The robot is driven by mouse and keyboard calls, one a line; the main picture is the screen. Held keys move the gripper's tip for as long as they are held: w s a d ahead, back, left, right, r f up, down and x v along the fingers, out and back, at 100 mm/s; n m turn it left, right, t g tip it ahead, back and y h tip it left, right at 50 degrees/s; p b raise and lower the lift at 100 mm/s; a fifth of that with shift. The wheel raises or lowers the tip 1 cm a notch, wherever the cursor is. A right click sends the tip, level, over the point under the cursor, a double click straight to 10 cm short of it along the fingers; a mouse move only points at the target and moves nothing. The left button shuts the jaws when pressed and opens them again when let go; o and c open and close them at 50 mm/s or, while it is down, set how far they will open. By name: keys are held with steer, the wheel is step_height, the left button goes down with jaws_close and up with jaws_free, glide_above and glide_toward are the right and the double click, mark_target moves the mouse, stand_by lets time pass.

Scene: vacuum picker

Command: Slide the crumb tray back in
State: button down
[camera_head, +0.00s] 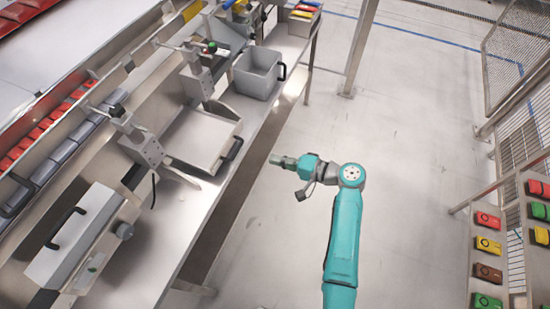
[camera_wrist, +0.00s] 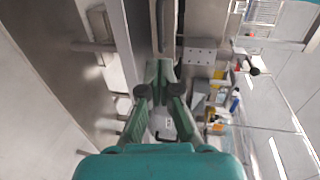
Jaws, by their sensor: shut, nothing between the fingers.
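A flat light-grey tray (camera_head: 203,137) with a black handle (camera_head: 232,148) on its right side lies on the metal bench, and it looks like the crumb tray. It sticks out towards the bench's right edge, beside a clamp-like metal fixture (camera_head: 145,145). My gripper (camera_head: 273,159) is right of the handle, out past the bench edge, and apart from the tray. In the wrist view my gripper (camera_wrist: 158,70) has its fingertips together with nothing between them. A dark bar shows just ahead of the fingertips there; I cannot tell whether it is the handle.
A deep grey bin (camera_head: 258,73) with a black handle stands farther along the bench. Red and blue-grey bins line the back. A rack of coloured boxes (camera_head: 487,245) is at right. The floor between is clear.

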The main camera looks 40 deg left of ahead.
steer(key=x, duration=1.1)
steer(key=shift+a, duration=0.15)
steer(key=shift+s, duration=0.1)
